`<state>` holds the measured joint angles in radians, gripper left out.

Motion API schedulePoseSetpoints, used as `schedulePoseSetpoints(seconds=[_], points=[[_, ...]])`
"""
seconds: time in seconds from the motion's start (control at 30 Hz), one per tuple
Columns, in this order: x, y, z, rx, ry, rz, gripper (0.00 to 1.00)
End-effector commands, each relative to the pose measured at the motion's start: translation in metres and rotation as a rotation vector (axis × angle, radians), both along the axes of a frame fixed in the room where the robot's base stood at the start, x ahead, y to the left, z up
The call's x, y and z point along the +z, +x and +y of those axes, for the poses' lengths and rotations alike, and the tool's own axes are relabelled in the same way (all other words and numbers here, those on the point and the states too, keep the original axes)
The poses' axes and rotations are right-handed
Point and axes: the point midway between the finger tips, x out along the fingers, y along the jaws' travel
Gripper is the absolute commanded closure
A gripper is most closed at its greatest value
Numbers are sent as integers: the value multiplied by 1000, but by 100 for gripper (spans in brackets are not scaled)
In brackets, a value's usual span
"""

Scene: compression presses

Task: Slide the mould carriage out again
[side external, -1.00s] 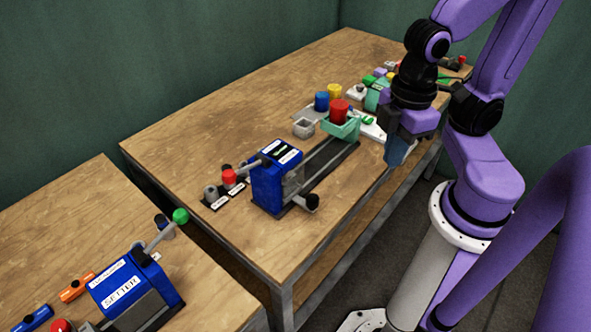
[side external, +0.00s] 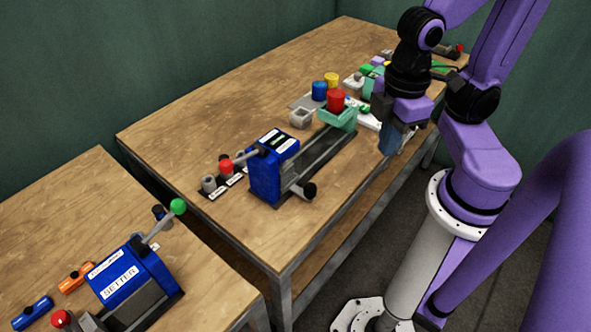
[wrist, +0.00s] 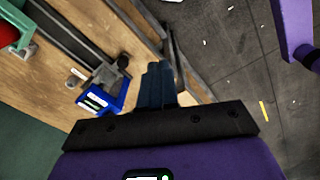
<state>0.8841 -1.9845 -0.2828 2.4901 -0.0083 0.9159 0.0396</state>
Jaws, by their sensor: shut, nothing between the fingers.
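The teal mould carriage (side external: 337,119) sits at the far end of the dark rails (side external: 322,150), clear of the blue press (side external: 265,175). A red cylinder (side external: 336,100) stands on it. In the wrist view, the carriage (wrist: 24,42) and red cylinder (wrist: 8,32) are cut off at the left edge, with the press (wrist: 110,92) nearer the middle. My gripper (side external: 389,145) is to the right of the carriage, near the table's front edge, apart from it. Its fingers (wrist: 157,82) are together and empty.
The press has a red-knobbed lever (side external: 226,166) and a black-knobbed handle (side external: 309,190). A second blue machine (side external: 125,280) sits on the near table.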

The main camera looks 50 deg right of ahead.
Motion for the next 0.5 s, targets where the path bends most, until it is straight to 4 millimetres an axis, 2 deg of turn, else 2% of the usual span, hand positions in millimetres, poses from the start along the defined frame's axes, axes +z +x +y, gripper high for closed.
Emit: schedulePoseSetpoints(seconds=[0.27, 0.5], points=[[-20, 43, 39, -346, -156, -53, 100], [-54, 85, 81, -722, -280, -192, 100]])
